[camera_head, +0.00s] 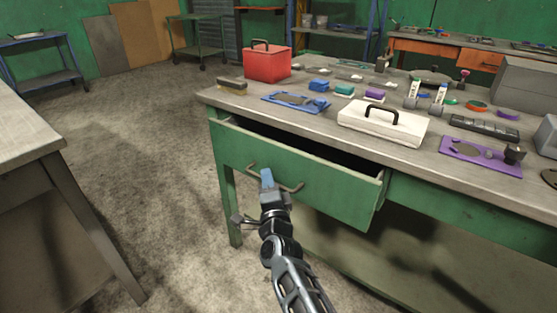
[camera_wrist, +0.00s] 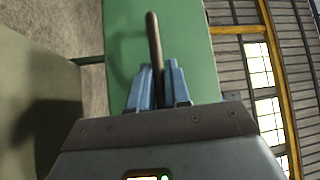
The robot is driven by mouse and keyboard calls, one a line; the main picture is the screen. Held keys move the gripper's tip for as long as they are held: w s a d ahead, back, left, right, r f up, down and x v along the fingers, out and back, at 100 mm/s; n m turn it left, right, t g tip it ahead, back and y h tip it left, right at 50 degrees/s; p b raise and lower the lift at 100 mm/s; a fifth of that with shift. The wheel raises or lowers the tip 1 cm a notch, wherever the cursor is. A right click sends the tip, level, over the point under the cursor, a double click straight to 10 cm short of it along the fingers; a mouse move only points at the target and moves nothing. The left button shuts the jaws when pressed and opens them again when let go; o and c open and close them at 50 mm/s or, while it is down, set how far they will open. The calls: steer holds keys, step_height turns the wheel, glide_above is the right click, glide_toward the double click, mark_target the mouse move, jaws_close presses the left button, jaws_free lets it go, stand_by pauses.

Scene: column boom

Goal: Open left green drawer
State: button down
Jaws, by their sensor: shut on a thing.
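The left green drawer (camera_head: 330,184) sits under the workbench top (camera_head: 215,97) and is pulled partly out, with a dark gap showing above its front. Its bar handle (camera_head: 292,188) is on the middle of the drawer front. My gripper (camera_head: 267,180) is at the left part of this handle. In the wrist view, the blue fingers of my gripper (camera_wrist: 159,88) are closed on either side of the handle bar (camera_wrist: 153,45), in front of the green drawer front (camera_wrist: 197,60). The inside of the drawer is mostly dark.
A red toolbox (camera_head: 267,65), a white case (camera_head: 383,124) and several small tools stand on the workbench top. Another table (camera_head: 30,130) is at the left. The concrete floor (camera_head: 150,130) between them is clear.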

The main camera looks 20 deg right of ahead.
steer(key=s+a+p, duration=0.4)
steer(key=s+a, duration=0.3)
steer(key=a, duration=0.3)
steer(key=s+a+p, duration=0.4)
steer(key=s+a, duration=0.4)
steer(key=a, duration=0.2)
steer(key=shift+a+p, duration=0.25)
steer(key=shift+p, duration=0.15)
steer(key=c, duration=1.2)
jaws_free()
steer(key=s, duration=0.5)
steer(key=s+a+f, duration=0.1)
steer(key=s, duration=0.1)
steer(key=shift+s+f+p, duration=0.1)
steer(key=shift+s+p, duration=0.2)
steer(key=shift+p, duration=0.05)
